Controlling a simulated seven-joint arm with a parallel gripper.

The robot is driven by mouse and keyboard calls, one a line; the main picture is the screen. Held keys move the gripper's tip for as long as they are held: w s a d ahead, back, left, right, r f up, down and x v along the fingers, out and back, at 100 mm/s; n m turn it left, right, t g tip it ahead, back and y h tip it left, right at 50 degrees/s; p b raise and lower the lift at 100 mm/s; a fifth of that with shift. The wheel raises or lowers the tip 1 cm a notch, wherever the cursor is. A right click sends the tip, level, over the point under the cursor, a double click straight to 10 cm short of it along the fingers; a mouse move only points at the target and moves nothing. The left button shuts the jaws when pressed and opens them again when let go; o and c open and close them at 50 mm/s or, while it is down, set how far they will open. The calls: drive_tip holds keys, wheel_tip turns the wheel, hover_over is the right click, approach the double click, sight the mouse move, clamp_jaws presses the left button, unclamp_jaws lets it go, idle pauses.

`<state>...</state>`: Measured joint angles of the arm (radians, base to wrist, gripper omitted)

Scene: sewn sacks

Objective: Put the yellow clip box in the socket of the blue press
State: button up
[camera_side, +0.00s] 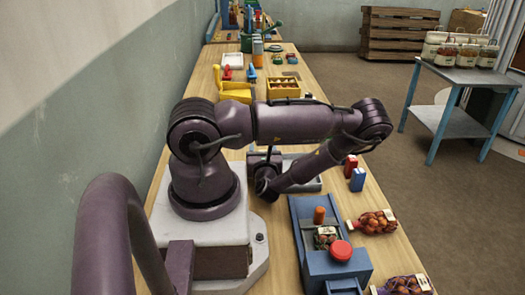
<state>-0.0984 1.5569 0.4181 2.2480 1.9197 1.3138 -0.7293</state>
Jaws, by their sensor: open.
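The blue press (331,266) stands at the near right of the bench, with a round red knob (340,250) on top. In its recess are an orange cylinder (319,215) and a small filled net sack (325,237). I cannot pick out the yellow clip box for sure; it may be hidden behind my arm. A yellow tray with compartments (284,88) lies farther back. My gripper (263,159) is by the grey tray (313,184), left of the press's far end. It is open; its fingertips are mostly hidden by my wrist.
A red box (350,166) and a blue box (357,180) stand right of my forearm. Filled net sacks (372,222) lie along the right bench edge. A yellow device (235,90) stands farther back. A blue side table (468,77) with jars is across the floor.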

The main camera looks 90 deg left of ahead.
drive_tip(key=d, duration=0.4)
drive_tip(key=shift+d+r, duration=0.1)
drive_tip(key=shift+d, duration=0.3)
drive_tip(key=w+d+r+n+g+h, duration=0.1)
drive_tip(key=d+r+n+g+h, duration=0.15)
drive_tip(key=r+n, duration=0.35)
drive_tip(key=w+d+r+n+g+h, duration=0.1)
drive_tip(key=d+r+n+g, duration=0.1)
drive_tip(key=r+n+g, duration=0.4)
drive_tip(key=w+d+r+n+t+h, duration=0.2)
drive_tip(key=d+r+n+t+h, duration=0.1)
drive_tip(key=d, duration=0.4)
drive_tip(key=w+d+r+n+t+h, duration=0.2)
drive_tip(key=d+r+n+t+h, duration=0.1)
drive_tip(key=d+r+t+h, duration=0.2)
wheel_tip(320, 180, up, 3)
drive_tip(key=d+h, duration=0.2)
drive_tip(key=h, duration=0.1)
drive_tip(key=shift+w+r+t, duration=0.2)
drive_tip(key=shift+w+t, duration=0.1)
drive_tip(key=shift+t, duration=0.05)
drive_tip(key=shift+o, duration=0.5)
drive_tip(key=d+r+t+h, duration=0.3)
drive_tip(key=d+r+t, duration=0.2)
drive_tip(key=d+r, duration=0.1)
drive_tip(key=shift+w+d+r, duration=0.25)
drive_tip(key=shift+r, duration=0.65)
drive_tip(key=shift+h, duration=0.25)
